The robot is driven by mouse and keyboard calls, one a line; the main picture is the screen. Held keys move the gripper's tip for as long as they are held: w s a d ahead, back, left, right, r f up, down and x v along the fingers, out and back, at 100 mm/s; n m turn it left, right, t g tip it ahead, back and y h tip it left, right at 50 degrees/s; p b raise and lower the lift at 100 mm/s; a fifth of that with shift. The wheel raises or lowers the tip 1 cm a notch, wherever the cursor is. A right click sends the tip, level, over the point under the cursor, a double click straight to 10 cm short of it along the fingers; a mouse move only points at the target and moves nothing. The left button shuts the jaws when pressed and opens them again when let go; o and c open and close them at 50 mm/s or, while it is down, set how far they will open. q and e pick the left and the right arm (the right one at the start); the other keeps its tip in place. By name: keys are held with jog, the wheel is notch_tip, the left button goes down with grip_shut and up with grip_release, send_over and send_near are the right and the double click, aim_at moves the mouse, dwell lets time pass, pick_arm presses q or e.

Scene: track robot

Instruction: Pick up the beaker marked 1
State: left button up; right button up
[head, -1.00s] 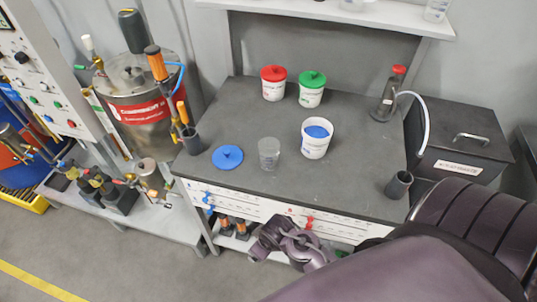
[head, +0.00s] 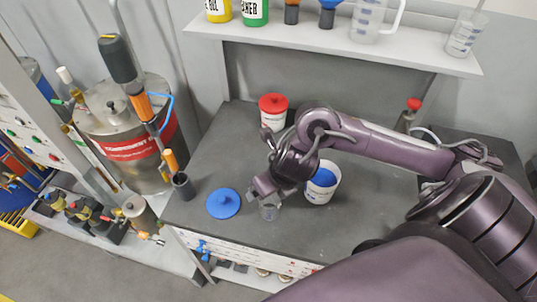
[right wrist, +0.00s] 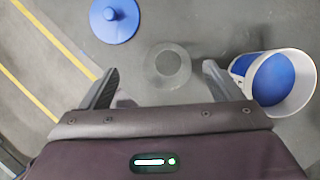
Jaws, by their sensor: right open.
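A clear beaker (head: 269,212) stands on the grey bench top near its front edge, partly covered by my right gripper in the head view. No number can be read on it. My right gripper (head: 265,190) is above and close to it. In the right wrist view the beaker (right wrist: 167,66) shows from above, between and beyond the two spread fingers of the open, empty gripper (right wrist: 161,72). Another clear beaker (head: 466,36) stands on the upper shelf; its number cannot be read either. My left gripper is not in view.
A blue lid (head: 223,203) lies left of the beaker. A white tub with blue contents (head: 321,184) stands close on its right. A red-lidded tub (head: 273,112) is behind. A dark cup (head: 183,186) stands at the bench's left edge. The shelf (head: 300,37) overhangs the back.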

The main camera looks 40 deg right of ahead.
jog(key=f, duration=0.6)
jog(key=shift+w+d+f+b, duration=0.25)
jog(key=shift+w+d+b, duration=0.1)
jog(key=shift+d+b, duration=0.05)
jog(key=shift+w+a+f, duration=0.1)
jog(key=shift+w+f, duration=0.05)
jog(key=shift+f, duration=0.05)
jog(key=c, duration=1.3)
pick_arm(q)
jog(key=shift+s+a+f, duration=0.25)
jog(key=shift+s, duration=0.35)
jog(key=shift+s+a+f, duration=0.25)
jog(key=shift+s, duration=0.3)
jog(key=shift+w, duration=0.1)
